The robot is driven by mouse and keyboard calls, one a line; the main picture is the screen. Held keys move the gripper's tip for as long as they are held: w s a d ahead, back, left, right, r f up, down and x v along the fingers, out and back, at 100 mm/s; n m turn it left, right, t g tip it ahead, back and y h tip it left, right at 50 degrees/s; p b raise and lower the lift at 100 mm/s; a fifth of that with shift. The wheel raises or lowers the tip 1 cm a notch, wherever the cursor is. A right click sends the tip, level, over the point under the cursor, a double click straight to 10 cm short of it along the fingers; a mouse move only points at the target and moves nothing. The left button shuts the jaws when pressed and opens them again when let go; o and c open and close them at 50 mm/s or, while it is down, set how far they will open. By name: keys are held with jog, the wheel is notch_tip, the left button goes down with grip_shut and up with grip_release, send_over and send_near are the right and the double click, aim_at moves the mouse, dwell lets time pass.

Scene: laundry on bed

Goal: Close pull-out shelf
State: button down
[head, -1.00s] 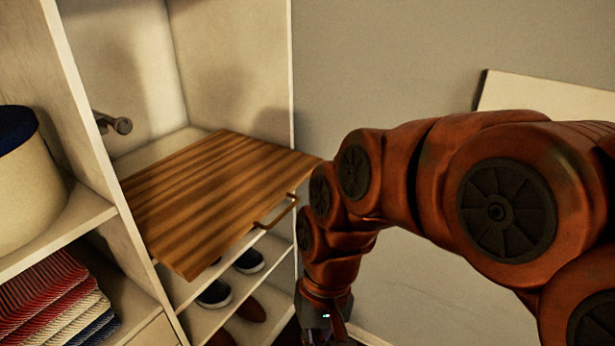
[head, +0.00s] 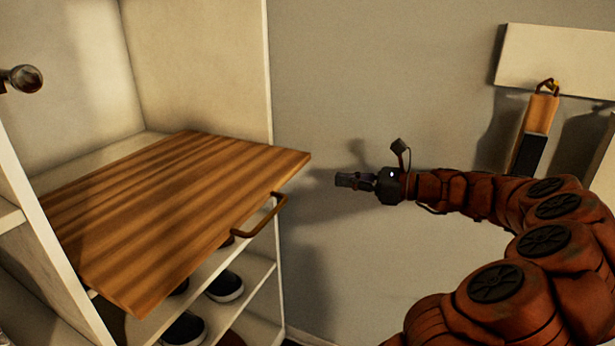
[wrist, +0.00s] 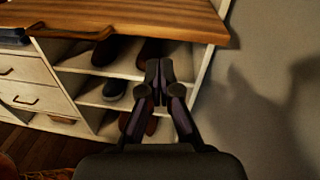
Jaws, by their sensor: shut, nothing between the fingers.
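The pull-out shelf (head: 175,205) is a striped brown wooden board that sticks out of the white cabinet in the head view. A bronze handle (head: 265,218) is on its front edge. In the wrist view the board (wrist: 140,15) crosses the top, with its handle (wrist: 68,33) at the upper left. My gripper (head: 343,180) is to the right of the shelf's front corner, apart from it, in front of the grey wall. In the wrist view my gripper (wrist: 159,72) is shut and empty, below the board in the picture.
Shoes (head: 224,286) stand on lower shelves of the white cabinet (head: 268,85). A white board (head: 555,60) and a hanging orange and black item (head: 535,130) are on the wall at the right. Drawers (wrist: 30,95) show at the left in the wrist view.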

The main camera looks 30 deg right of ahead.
aim_at(302, 165)
jog(key=d+f+m+t+h, duration=0.1)
jog(key=d+m+t, duration=0.1)
jog(key=d, duration=0.3)
jog(key=x, duration=0.4)
jog(key=b+x, duration=0.1)
jog(key=x, duration=0.8)
jog(key=shift+w+f+b, duration=0.15)
jog(key=shift+f+b, duration=0.15)
